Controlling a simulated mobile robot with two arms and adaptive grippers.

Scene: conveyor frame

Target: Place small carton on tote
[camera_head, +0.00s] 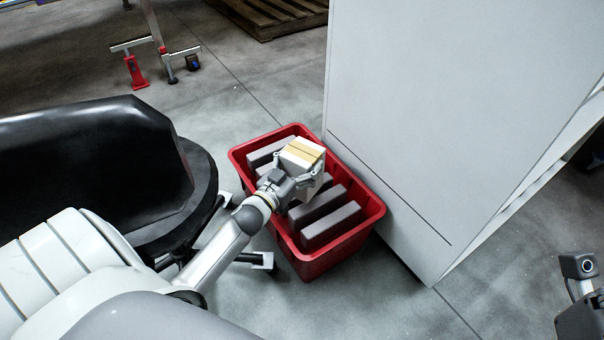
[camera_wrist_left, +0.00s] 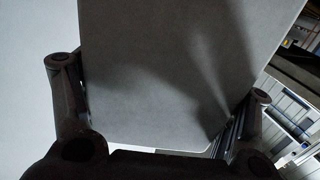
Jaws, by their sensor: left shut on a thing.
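The small carton (camera_head: 301,153) is a pale box with a tan tape strip, in the head view over the red tote. My left gripper (camera_head: 297,172) is shut on it. In the left wrist view the carton (camera_wrist_left: 185,70) fills the middle as a shaded grey face between the two fingers of my left gripper (camera_wrist_left: 165,115). The red tote (camera_head: 307,266) stands on the floor with several grey boxes in it. Whether the carton touches them cannot be told. At the lower right is part of my right arm; its fingers cannot be made out.
A large pale cabinet (camera_head: 440,100) stands close against the right side of the tote. A black rounded object (camera_head: 90,165) is at the left. A wooden pallet (camera_head: 272,14) and a red-footed frame (camera_head: 137,72) stand at the back. Open floor lies behind the tote.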

